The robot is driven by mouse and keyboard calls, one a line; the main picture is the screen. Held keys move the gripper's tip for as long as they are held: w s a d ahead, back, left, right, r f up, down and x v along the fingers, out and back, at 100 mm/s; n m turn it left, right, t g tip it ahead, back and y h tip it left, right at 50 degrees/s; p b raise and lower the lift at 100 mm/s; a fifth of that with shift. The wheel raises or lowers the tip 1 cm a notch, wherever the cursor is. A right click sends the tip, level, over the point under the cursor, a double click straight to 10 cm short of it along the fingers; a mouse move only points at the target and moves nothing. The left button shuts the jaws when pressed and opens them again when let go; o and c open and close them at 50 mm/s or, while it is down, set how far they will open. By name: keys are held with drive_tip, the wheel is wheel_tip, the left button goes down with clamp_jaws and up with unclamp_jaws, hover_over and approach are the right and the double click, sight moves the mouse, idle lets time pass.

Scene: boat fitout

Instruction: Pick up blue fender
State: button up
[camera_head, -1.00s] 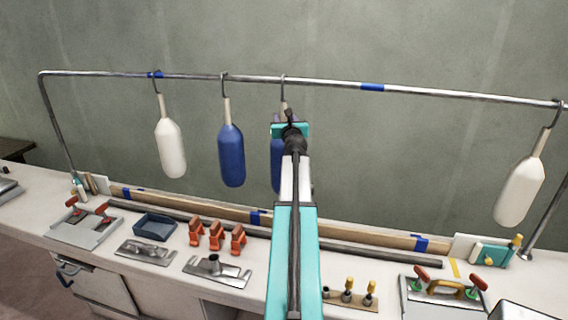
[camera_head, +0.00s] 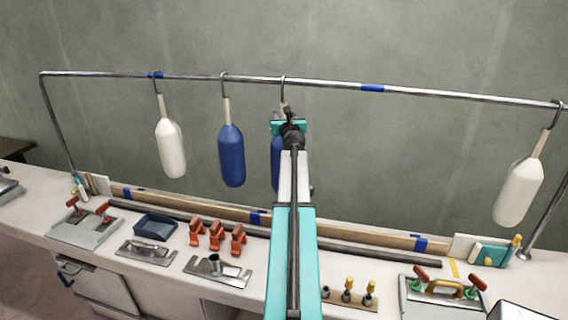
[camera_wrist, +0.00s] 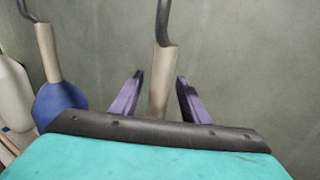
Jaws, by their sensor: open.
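Two blue fenders hang by hooks from the rail. One blue fender (camera_head: 231,158) hangs clear, left of my arm. The other blue fender (camera_head: 276,160) hangs behind my arm, which hides most of its body. My gripper (camera_wrist: 158,90) is open, with its two purple fingers on either side of the tan neck (camera_wrist: 159,85) of this fender. I cannot tell whether either finger touches it. The fender's body is hidden below the gripper in the wrist view. The left blue fender (camera_wrist: 58,106) also shows there, outside the fingers.
White fenders hang at the left (camera_head: 170,148) and far right (camera_head: 518,193) of the rail (camera_head: 330,83). The workbench below holds a blue tray (camera_head: 155,226), orange clamps (camera_head: 216,236), metal plates and a long dark pipe. The wall is behind.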

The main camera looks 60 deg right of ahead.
drive_tip(key=shift+x, duration=1.15)
clamp_jaws()
idle(1.0)
